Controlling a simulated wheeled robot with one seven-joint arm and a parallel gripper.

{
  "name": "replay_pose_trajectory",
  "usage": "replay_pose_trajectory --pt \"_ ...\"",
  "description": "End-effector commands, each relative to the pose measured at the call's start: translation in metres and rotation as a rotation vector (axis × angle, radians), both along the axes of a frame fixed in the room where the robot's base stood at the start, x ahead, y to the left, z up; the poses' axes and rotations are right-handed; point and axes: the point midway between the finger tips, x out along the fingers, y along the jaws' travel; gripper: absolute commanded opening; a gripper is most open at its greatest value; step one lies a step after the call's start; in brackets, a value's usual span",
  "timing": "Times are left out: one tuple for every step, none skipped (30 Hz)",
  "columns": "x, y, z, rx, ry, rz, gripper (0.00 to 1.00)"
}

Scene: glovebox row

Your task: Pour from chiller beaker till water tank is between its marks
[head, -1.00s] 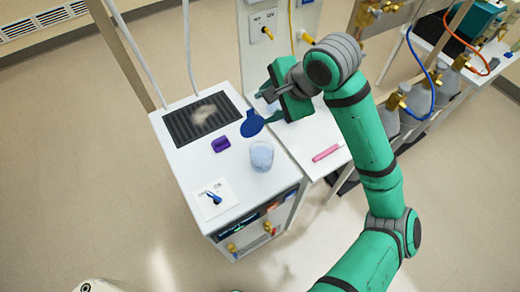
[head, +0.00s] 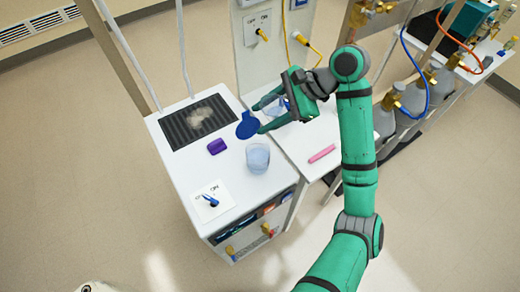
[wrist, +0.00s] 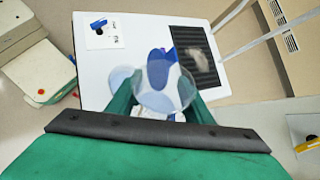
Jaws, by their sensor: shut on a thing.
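My gripper (head: 265,114) is shut on a clear beaker (head: 278,106), held above the right side of the white chiller cabinet (head: 222,186). In the wrist view the held beaker (wrist: 166,92) sits between the two green fingers, its mouth partly facing the camera. A blue round piece (head: 248,125) shows just left of the fingertips. A second clear vessel (head: 258,157) with pale bluish contents stands upright on the cabinet top. I cannot make out level marks or the held beaker's water level.
A purple block (head: 217,146), a dark grille (head: 199,121) and a switch plate (head: 211,200) are on the cabinet top. A pink pen (head: 321,154) lies on the adjoining white surface. Grey bottles (head: 412,95) stand at right.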

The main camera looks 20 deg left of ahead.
Motion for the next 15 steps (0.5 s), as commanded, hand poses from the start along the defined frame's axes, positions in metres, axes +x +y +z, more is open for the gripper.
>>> replay_pose_trajectory --pt "0.001 0.001 -0.006 0.018 0.044 0.002 0.21" --pt "0.002 0.002 -0.009 0.028 0.066 0.003 0.21" --pt "0.002 0.002 -0.014 0.039 0.093 0.005 0.21" --pt "0.002 0.002 -0.017 0.044 0.107 0.007 0.21" --pt "0.002 0.002 -0.021 0.050 0.124 0.008 0.21" --pt "0.003 0.002 -0.025 0.059 0.145 0.008 0.21" --pt "0.003 0.002 -0.029 0.065 0.162 0.009 0.21" --pt "0.004 0.002 -0.033 0.071 0.178 0.009 0.21" --pt "0.004 0.001 -0.037 0.079 0.199 0.007 0.21" --pt "0.005 0.000 -0.040 0.085 0.214 0.007 0.21" --pt "0.005 0.000 -0.042 0.092 0.228 0.007 0.21" --pt "0.006 -0.001 -0.044 0.101 0.250 0.006 0.21" --pt "0.007 -0.001 -0.043 0.109 0.267 0.006 0.21" --pt "0.007 -0.001 -0.043 0.116 0.286 0.007 0.21" --pt "0.008 -0.002 -0.043 0.124 0.307 0.007 0.21"
